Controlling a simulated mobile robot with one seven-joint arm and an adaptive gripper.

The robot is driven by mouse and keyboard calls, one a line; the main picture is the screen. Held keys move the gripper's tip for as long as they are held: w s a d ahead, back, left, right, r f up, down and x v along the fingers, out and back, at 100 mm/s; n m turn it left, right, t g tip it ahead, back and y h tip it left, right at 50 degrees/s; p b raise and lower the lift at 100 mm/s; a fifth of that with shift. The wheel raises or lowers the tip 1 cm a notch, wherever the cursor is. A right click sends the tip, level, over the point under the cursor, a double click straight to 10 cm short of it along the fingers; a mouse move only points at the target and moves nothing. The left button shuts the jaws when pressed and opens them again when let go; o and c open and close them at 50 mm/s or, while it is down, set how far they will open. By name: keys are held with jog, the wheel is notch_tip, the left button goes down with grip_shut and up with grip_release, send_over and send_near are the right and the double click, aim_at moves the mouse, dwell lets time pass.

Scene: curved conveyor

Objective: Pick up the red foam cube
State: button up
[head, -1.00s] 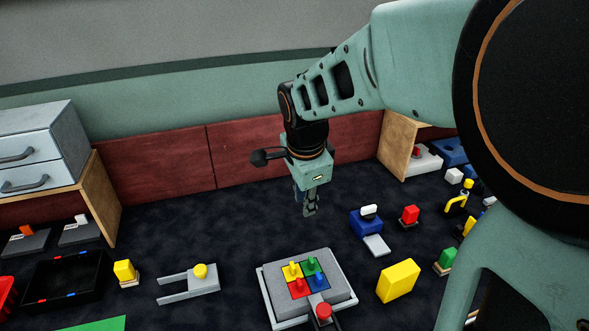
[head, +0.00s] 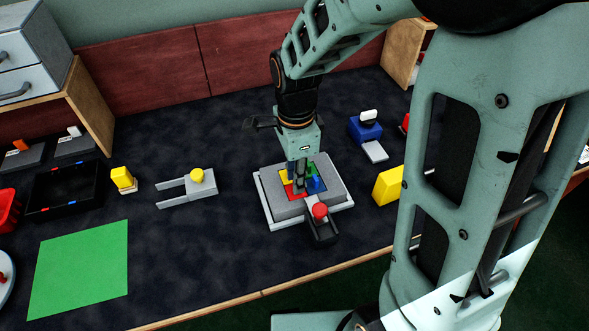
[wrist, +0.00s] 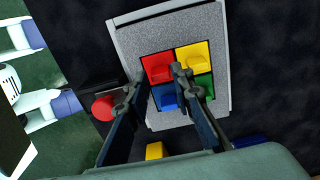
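The red foam cube (wrist: 158,67) sits in one square of a grey foam block (wrist: 143,35), beside yellow, blue and green pieces, in the wrist view. My gripper (wrist: 156,88) is open, its fingertips apart on either side of the red and blue squares. Nothing is held between them. In the head view my gripper (head: 300,187) is low over the grey block (head: 267,187) and hides much of the coloured pieces. A bit of red (head: 290,190) shows beside the fingers. Whether the fingers touch any piece cannot be told.
A red button (head: 320,210) on a dark box stands at the block's front edge. A grey forked piece with a yellow knob (head: 197,175) lies to the left, a yellow block (head: 388,186) and a blue device (head: 364,131) to the right. A green mat (head: 82,268) lies front left.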

jog(key=shift+f, duration=0.85)
jog(key=shift+c, duration=0.5)
jog(key=c, duration=0.3)
jog(key=shift+c, duration=0.2)
jog(key=shift+r, duration=0.15)
